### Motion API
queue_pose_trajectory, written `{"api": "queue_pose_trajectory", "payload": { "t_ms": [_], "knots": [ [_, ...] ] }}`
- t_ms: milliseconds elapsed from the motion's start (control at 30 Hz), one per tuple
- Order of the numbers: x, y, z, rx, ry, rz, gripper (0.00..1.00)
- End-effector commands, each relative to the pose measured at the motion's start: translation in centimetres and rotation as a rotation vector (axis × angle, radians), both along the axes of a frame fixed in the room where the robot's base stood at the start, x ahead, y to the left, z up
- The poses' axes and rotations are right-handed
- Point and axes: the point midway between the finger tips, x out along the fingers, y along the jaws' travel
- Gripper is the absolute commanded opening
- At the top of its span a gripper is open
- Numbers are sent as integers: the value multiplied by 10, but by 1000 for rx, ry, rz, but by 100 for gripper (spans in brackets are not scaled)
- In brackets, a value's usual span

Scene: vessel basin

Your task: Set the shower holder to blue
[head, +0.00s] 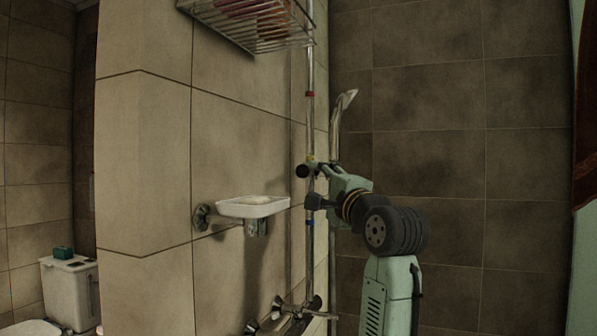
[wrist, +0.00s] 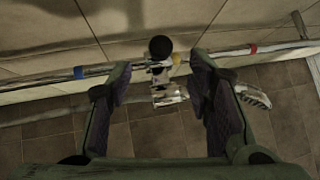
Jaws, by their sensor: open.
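The shower holder (wrist: 165,90) is a small metallic clamp with a round black knob (wrist: 160,47), on the vertical rail (head: 311,130). It sits just below the yellow mark (wrist: 177,58). The blue mark (head: 310,223) is lower on the rail and shows at left in the wrist view (wrist: 79,72). The red mark (head: 310,94) is higher. My gripper (wrist: 161,78) is open, its fingers either side of the holder along the rail, with gaps visible. In the head view my gripper (head: 317,184) partly covers the holder. The shower head (head: 346,98) is above my gripper.
A white soap dish (head: 252,207) juts from the wall left of the rail. A wire basket (head: 250,22) hangs above. A metal tap (head: 290,308) is low by the rail. A toilet (head: 70,292) stands far left. The tiled wall at right is bare.

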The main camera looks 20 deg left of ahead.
Motion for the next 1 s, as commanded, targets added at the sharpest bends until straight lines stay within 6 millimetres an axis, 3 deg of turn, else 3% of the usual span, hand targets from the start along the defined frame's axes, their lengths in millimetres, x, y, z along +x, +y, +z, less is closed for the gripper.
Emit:
{"api": "queue_pose_trajectory", "payload": {
  "t_ms": [500, 1000],
  "knots": [
    [63, 58, 22, -4, 0, -1, 47],
    [73, 66, 22, -2, -2, -1, 44]
  ]
}}
